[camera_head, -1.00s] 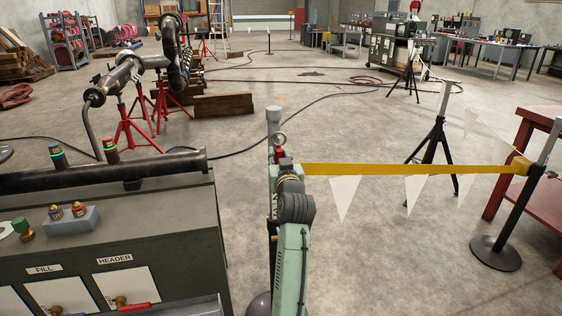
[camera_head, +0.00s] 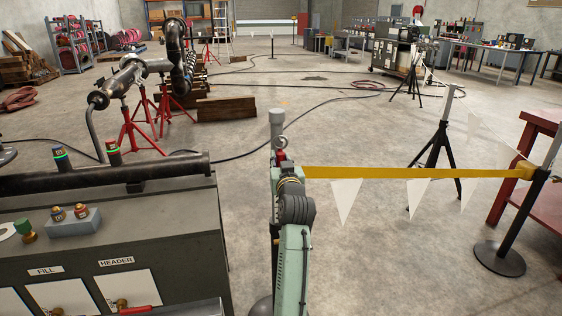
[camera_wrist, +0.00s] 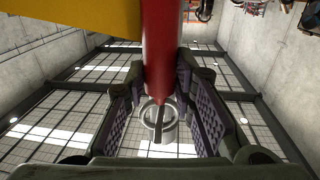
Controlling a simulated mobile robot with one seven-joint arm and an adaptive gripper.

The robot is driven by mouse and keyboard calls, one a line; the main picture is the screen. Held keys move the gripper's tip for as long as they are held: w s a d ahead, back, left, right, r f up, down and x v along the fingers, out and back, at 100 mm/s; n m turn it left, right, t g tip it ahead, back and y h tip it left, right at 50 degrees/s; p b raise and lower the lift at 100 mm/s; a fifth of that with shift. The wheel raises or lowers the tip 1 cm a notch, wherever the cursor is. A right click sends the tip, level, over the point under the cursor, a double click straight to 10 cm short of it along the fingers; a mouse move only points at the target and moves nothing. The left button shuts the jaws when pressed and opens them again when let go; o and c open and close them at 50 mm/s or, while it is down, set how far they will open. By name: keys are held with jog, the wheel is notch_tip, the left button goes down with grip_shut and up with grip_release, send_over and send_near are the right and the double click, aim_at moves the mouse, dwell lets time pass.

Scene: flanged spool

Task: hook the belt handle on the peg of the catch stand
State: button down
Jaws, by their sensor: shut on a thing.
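The yellow belt (camera_head: 410,173) runs nearly level from a black post on the right to my gripper. Its red handle (camera_head: 281,155) ends in a metal ring (camera_head: 281,142). In the wrist view the red handle (camera_wrist: 160,50) lies between my finger pads, with the ring (camera_wrist: 158,118) at its far end. My gripper (camera_wrist: 165,108) is shut on the handle and points upward. The catch stand's grey post top (camera_head: 277,122) shows just behind the ring. Its peg cannot be made out, and my arm hides most of the stand. The ring looks apart from the post.
A console (camera_head: 110,240) with a dark pipe is close on the left. The belt's black post (camera_head: 515,225) stands at right beside a red table (camera_head: 540,150). White pennants (camera_head: 345,200) hang around the belt. A black tripod (camera_head: 436,155) stands behind it. Open floor lies beyond.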

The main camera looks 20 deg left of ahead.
jog(key=c, duration=1.3)
grip_release()
